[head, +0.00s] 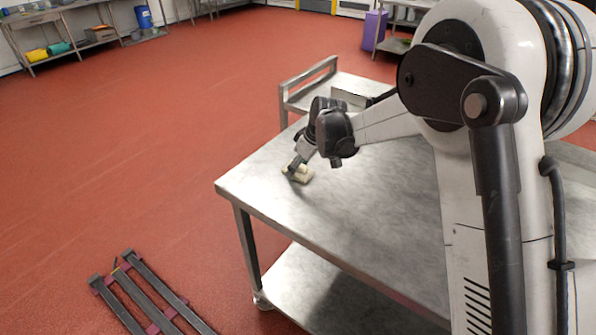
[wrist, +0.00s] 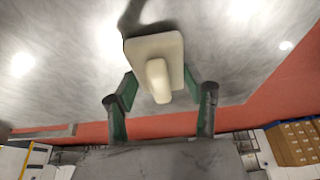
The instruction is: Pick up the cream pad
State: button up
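The cream pad (head: 300,175) is a small block near the left part of the steel table (head: 262,192) in the head view. In the wrist view the cream pad (wrist: 155,46) shows a rounded flat plate with a raised grip facing me. My gripper (head: 297,163) reaches down over it and partly hides it. In the wrist view the green-lined fingers of my gripper (wrist: 159,78) stand apart on either side of the pad, with clear gaps beside its raised grip. Whether the fingertips touch the plate's sides I cannot tell.
A steel cart with a raised rail (head: 308,82) stands against the table's far side. A dark frame (head: 140,295) lies on the red floor at lower left. The table around the pad is largely clear. Cardboard boxes (wrist: 296,143) show in the wrist view's background.

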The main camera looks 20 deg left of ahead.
jog(key=c, duration=0.6)
jog(key=shift+r, duration=0.45)
jog(key=r, duration=0.2)
jog(key=s+r, duration=0.1)
jog(key=shift+a+r, duration=0.3)
jog(key=shift+r, duration=0.1)
jog(key=s+a+r, duration=0.1)
jog(key=s+r, duration=0.1)
jog(key=s, duration=0.1)
jog(key=s+a+r, duration=0.2)
jog(key=s, duration=0.1)
jog(key=s+a+r+b, duration=0.1)
jog(key=s+a+r, duration=0.1)
jog(key=s, duration=0.1)
jog(key=shift+s+r, duration=0.15)
jog(key=shift+s, duration=0.05)
jog(key=shift+d, duration=0.1)
